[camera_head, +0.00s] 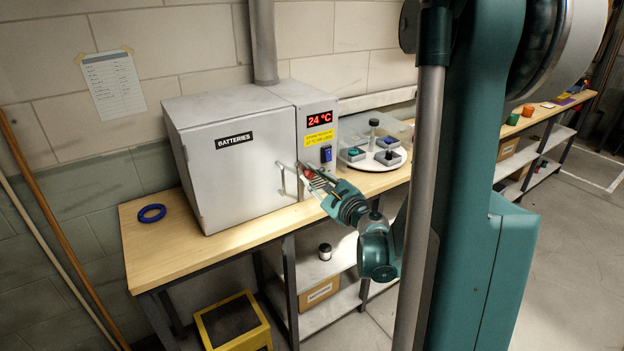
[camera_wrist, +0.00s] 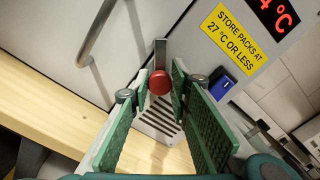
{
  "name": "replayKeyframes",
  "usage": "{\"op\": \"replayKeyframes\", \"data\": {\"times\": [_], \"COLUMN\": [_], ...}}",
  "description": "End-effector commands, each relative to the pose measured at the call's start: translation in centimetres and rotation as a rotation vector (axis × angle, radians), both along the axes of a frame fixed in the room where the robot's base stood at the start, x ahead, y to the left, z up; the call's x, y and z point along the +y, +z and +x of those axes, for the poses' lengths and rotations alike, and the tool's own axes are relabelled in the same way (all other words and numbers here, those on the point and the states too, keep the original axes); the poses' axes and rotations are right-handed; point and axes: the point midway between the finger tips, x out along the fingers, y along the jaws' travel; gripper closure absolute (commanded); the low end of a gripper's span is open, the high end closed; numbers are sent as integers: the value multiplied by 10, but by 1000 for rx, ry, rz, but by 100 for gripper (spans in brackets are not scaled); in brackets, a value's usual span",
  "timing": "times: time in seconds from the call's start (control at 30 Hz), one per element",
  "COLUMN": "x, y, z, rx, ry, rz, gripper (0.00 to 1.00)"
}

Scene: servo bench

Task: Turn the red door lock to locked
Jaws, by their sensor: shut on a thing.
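The red door lock (camera_wrist: 159,82) is a round red knob with a grey metal bar (camera_wrist: 160,52) on it, on the front of the grey battery cabinet (camera_head: 230,165). In the wrist view the bar points up the picture. My gripper (camera_wrist: 161,74) is shut on the lock, its green-padded fingers on either side of the knob. The cabinet door looks shut.
The door handle (camera_wrist: 97,38) is a metal bar left of my gripper. A blue switch (camera_head: 326,154) sits right of the lock under a yellow label (camera_head: 319,137). A round white turntable (camera_head: 371,163) stands right of the cabinet. A blue ring (camera_head: 152,213) lies on the bench's left end.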

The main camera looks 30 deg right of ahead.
Motion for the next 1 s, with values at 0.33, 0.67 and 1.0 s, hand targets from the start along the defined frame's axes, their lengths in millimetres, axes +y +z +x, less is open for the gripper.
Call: {"op": "replayKeyframes", "data": {"times": [0.33, 0.67, 1.0], "x": [1, 1, 1], "y": [-2, -2, -3], "z": [-1, 0, 0], "rx": [0, 0, 0], "ry": [0, 0, 0], "rz": [-329, -638, -869], "gripper": [92, 92, 92]}}
